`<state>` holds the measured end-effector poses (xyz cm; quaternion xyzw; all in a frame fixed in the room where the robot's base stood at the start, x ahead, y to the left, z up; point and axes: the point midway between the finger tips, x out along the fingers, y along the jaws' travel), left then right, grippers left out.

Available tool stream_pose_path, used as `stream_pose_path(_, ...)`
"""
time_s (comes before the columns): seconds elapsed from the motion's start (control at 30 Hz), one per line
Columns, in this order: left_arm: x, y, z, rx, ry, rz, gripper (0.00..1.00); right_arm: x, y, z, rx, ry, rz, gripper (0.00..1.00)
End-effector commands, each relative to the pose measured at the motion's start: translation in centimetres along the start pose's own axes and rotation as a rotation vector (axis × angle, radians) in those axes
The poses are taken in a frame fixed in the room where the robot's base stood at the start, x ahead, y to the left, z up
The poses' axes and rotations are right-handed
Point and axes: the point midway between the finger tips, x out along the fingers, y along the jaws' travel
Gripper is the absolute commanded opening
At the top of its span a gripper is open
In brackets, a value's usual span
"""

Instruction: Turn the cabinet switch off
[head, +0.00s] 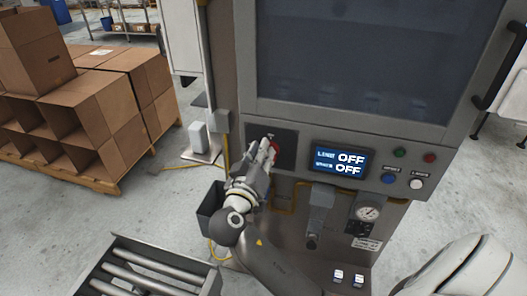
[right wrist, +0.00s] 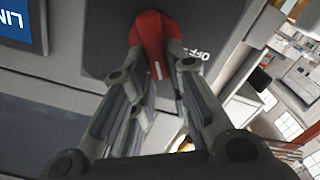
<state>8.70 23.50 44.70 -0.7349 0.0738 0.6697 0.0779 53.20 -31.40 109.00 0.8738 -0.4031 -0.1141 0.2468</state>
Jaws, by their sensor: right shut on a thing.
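The cabinet switch is a red rotary knob (head: 275,146) on a dark square plate (head: 286,137) on the cabinet front. In the right wrist view the red knob (right wrist: 150,38) sits between the fingertips of my right gripper (right wrist: 155,62), which is shut on it. A white mark shows on the knob, and the printed word OFF lies beside it on the plate. My right gripper (head: 265,152) covers much of the knob in the head view. The display (head: 339,160) right of the switch reads OFF on both lines. My left gripper is out of view.
Green, red, blue and white buttons sit right of the display, the green one (head: 400,153) at top. A gauge (head: 368,212) is below. A roller conveyor (head: 150,284) stands at lower left, cardboard boxes (head: 108,104) on a pallet at left. Grey floor lies between.

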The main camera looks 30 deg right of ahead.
Motion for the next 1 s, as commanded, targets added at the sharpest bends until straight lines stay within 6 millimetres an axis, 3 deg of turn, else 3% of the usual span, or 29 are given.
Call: stream_pose_path(1.0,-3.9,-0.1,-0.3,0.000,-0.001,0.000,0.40,0.0,-1.7,0.7,-0.894,0.000,-0.002,0.00)
